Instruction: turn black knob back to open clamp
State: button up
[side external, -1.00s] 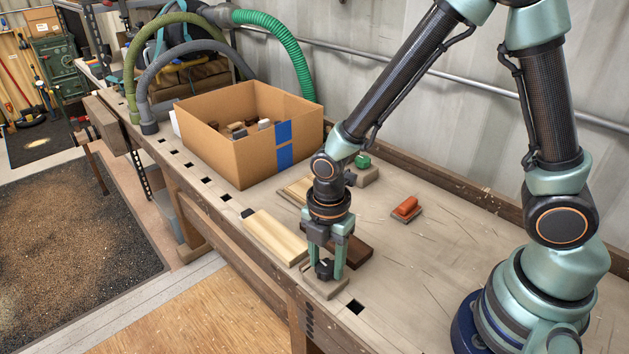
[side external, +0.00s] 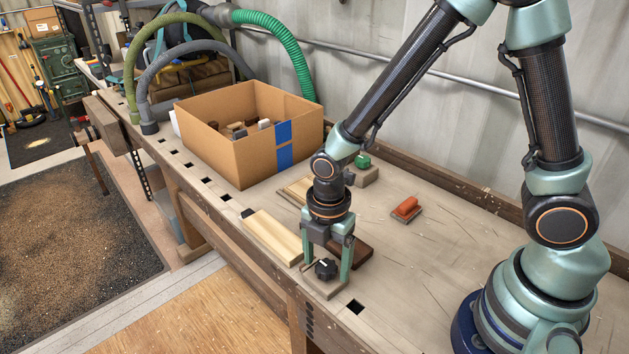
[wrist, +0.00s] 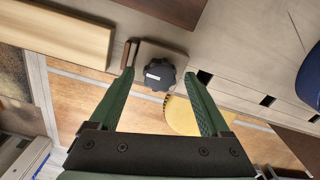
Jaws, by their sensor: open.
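The black knob (side external: 325,269) is a lobed disc with a pale mark. It sits on a grey-brown clamp base (side external: 333,290) at the bench's front edge. The knob also shows in the wrist view (wrist: 159,74), where the base plate (wrist: 172,55) is partly hidden behind it. My gripper (side external: 327,272) points down over the knob with its two green fingers open. One finger stands on each side, and in the wrist view the fingertips (wrist: 160,76) show gaps to the knob. I cannot tell how tight the clamp is.
A pale wood board (side external: 272,237) lies left of the clamp, and a dark brown block (side external: 355,250) lies behind it. The bench right of the clamp is mostly clear.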

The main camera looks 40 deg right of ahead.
aim_at(326, 266)
notch_tip(326, 266, up, 12)
dwell(0.6)
jog(key=s+d+r+m+t, duration=0.2)
jog(key=d+r+m+t, duration=0.3)
jog(key=m, duration=1.5)
jog(key=d+r, duration=0.4)
jog(key=d, duration=0.2)
jog(key=shift+d+r+m+t, duration=0.25)
jog(key=shift+r+m+t, duration=0.05)
jog(key=shift+r+m, duration=0.1)
